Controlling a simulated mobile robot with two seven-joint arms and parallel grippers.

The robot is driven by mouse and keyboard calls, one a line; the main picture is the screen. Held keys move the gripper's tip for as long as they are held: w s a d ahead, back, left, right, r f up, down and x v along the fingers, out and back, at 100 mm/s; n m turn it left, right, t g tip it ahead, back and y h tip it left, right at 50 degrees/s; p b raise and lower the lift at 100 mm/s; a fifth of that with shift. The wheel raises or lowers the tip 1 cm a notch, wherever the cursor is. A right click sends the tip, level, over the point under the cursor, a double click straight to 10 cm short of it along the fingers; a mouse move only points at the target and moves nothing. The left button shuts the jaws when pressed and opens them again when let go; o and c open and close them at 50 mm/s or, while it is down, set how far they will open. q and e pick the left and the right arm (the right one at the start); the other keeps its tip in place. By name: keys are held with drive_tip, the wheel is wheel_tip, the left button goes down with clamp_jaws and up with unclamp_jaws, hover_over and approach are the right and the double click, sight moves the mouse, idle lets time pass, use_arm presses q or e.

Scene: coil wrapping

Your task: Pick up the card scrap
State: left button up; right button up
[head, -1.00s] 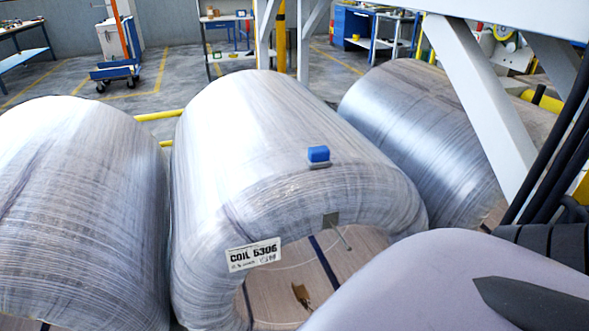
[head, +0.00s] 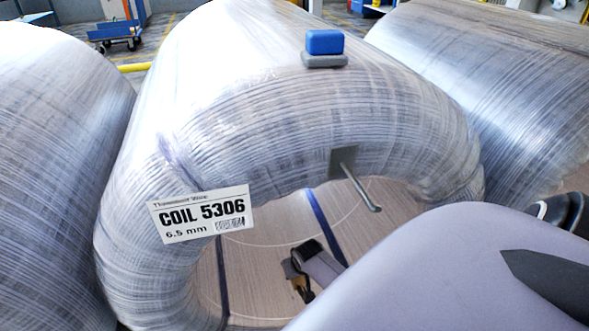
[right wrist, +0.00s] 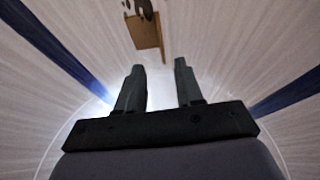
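The card scrap (right wrist: 147,33) is a small tan piece inside the hollow of the middle wrapped coil (head: 270,120). In the right wrist view it lies beyond my fingertips, slightly left of the gap, with a dark shape at its far edge. In the head view the scrap (head: 303,290) shows low in the coil's opening, partly hidden by dark parts beside it. My right gripper (right wrist: 158,64) is open and empty, its two dark fingers pointing toward the scrap and apart from it. My left gripper is not in view.
A label reading COIL 5306 (head: 202,214) is on the coil's face. A metal rod on a plate (head: 344,162) juts into the opening. A blue block on a grey base (head: 324,43) sits on top. Wrapped coils stand close on the left (head: 55,150) and right (head: 480,80).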

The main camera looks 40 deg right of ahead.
sight(298, 283)
drive_tip(key=shift+b+x, duration=1.3)
drive_tip(key=shift+x, duration=0.85)
drive_tip(key=shift+w+d+f+b, duration=0.15)
drive_tip(key=shift+w+f+b, duration=0.05)
drive_tip(key=shift+f+b, duration=0.1)
drive_tip(key=b+x, duration=0.2)
drive_tip(key=shift+w+f+b, duration=0.15)
drive_tip(key=shift+f+b, duration=0.25)
drive_tip(key=shift+f, duration=0.05)
drive_tip(key=shift+w+f+b, duration=0.25)
drive_tip(key=shift+f+b, duration=0.25)
drive_tip(key=shift+f, duration=0.05)
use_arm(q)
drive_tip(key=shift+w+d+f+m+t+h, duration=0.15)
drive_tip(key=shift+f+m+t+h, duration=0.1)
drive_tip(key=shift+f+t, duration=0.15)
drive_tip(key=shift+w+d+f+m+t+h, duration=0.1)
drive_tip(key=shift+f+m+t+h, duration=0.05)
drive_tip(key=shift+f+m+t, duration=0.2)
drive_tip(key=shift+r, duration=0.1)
use_arm(e)
clamp_jaws()
